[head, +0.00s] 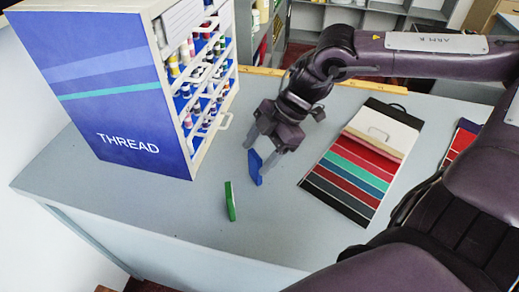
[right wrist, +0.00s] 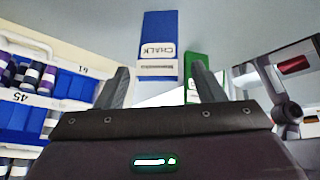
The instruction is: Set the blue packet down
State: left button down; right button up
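The blue packet (head: 255,167) is a small flat box just at the tips of my right gripper (head: 262,155), above or on the grey counter; I cannot tell if it touches the surface. In the right wrist view the blue packet (right wrist: 158,35), printed CHALK, shows between and beyond the fingertips. My right gripper (right wrist: 161,80) is open there, with a clear gap between each finger and the packet. My left gripper is not in view.
A green packet (head: 230,201) is on the counter (head: 185,215) left of the blue one, and also shows in the right wrist view (right wrist: 194,68). A blue THREAD cabinet (head: 110,95) stands at the left. A striped swatch card (head: 350,172) lies to the right.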

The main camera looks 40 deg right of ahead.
jog(key=shift+r, duration=0.1)
jog(key=shift+d+r, duration=0.15)
jog(key=shift+r, duration=0.25)
jog(key=v, duration=1.1)
jog(key=shift+s+r, duration=0.1)
jog(key=shift+s, duration=0.05)
